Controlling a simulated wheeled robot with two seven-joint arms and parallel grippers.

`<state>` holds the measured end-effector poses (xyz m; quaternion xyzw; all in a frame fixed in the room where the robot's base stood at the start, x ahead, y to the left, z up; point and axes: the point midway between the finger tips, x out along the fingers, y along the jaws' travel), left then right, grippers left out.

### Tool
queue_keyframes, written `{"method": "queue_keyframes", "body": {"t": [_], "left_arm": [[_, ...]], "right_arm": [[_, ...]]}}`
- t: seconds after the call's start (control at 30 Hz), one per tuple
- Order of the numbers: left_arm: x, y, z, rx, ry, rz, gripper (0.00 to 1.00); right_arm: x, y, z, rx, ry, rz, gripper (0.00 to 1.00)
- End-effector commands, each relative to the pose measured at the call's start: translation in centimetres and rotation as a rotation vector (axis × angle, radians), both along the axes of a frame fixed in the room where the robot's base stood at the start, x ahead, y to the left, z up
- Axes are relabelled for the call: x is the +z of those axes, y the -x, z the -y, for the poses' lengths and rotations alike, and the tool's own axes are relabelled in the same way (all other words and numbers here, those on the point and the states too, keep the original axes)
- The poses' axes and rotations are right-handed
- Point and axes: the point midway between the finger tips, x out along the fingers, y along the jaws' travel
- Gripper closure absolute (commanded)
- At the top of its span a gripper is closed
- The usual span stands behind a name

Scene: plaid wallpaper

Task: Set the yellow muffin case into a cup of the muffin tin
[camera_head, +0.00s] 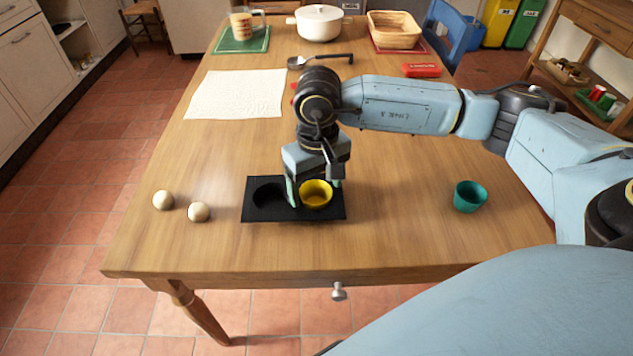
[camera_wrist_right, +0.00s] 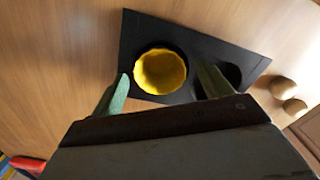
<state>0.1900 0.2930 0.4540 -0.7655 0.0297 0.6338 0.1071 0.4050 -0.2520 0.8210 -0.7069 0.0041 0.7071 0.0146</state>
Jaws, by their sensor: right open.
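The yellow muffin case (camera_head: 316,194) sits in the right cup of the black muffin tin (camera_head: 250,213), upright. It also shows in the right wrist view (camera_wrist_right: 160,71), where the tin (camera_wrist_right: 215,45) lies around it. The tin's left cup (camera_head: 268,195) is empty. My right gripper (camera_head: 314,188) is open, with its fingers on either side of the yellow case. In the wrist view its fingertips (camera_wrist_right: 160,85) stand apart from the case, with gaps on both sides. My left gripper is not in view.
A teal cup (camera_head: 470,197) stands right of the tin. Two pale eggs (camera_head: 180,206) lie to its left. A white cloth (camera_head: 237,94), a ladle (camera_head: 318,60), a red object (camera_head: 422,70), a white pot (camera_head: 319,22) and a basket (camera_head: 394,30) are farther back. The front table edge is clear.

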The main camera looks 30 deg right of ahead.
Motion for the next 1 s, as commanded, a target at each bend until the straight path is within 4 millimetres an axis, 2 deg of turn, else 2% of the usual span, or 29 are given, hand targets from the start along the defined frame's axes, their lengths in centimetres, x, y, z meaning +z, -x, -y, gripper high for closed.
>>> {"method": "queue_keyframes", "body": {"t": [0.13, 0.23, 0.5, 0.7, 0.83, 1.0], "left_arm": [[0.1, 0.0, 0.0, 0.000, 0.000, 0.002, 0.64], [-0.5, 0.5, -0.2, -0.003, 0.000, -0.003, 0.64], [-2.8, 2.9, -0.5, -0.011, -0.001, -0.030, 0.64], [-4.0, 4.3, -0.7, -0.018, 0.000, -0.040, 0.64], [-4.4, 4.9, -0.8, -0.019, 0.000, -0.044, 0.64], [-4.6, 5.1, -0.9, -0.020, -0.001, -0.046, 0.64]], "right_arm": [[0.5, 0.0, 0.0, 0.000, 0.000, 0.001, 0.22], [1.9, -0.1, 0.0, 0.000, -0.001, 0.003, 0.22], [8.0, -0.1, 0.1, 0.000, 0.000, 0.005, 0.22], [11.6, -0.1, 0.2, 0.000, 0.000, 0.004, 0.22], [12.9, 0.0, 0.2, 0.000, 0.000, 0.002, 0.22], [13.4, 0.0, 0.2, 0.000, 0.000, 0.000, 0.22]]}}
